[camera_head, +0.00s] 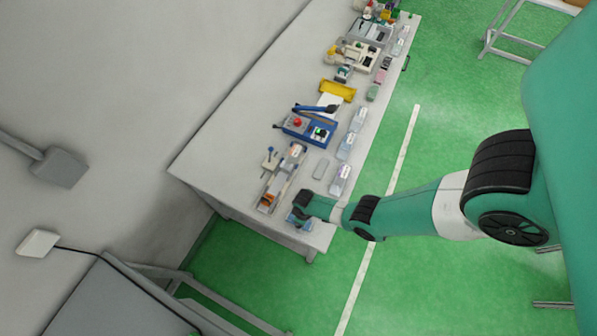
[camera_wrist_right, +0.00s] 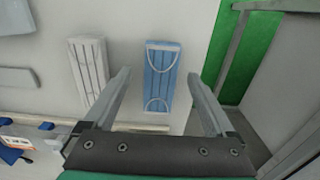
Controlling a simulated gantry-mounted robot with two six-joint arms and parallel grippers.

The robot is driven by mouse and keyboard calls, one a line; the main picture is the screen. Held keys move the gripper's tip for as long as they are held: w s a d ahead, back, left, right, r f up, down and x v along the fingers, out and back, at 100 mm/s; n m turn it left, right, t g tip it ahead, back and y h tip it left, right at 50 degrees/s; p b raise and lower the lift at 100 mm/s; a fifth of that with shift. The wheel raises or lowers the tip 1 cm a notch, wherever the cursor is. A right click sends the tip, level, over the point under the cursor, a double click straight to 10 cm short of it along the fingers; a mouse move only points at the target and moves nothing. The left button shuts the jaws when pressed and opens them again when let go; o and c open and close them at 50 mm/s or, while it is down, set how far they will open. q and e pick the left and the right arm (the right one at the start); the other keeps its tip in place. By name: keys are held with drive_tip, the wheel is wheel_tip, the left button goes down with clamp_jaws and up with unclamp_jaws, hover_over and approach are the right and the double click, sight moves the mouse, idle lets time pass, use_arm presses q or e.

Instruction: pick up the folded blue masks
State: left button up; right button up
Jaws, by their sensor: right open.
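A folded blue mask (camera_wrist_right: 162,76) with white ear loops lies flat on the white table, upright in the right wrist view. My right gripper (camera_wrist_right: 158,78) is open, its two fingers reaching forward on either side of the blue mask in that view, with nothing held. Whether the fingers are level with the mask or above it I cannot tell. In the head view my right gripper (camera_head: 298,205) is over the near end of the table, and a bit of blue (camera_head: 297,219) shows beside it. My left gripper is not in view.
A folded white mask (camera_wrist_right: 88,70) lies left of the blue one. The long table (camera_head: 235,130) carries a blue device (camera_head: 307,128) with a red button, clear packets (camera_head: 340,180) and a yellow piece (camera_head: 338,91). The table's edge and green floor lie beyond the blue mask.

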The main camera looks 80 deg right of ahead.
drive_tip(key=shift+f, duration=0.75)
drive_tip(key=shift+r, duration=0.15)
drive_tip(key=c, duration=1.4)
drive_tip(key=shift+r, duration=0.1)
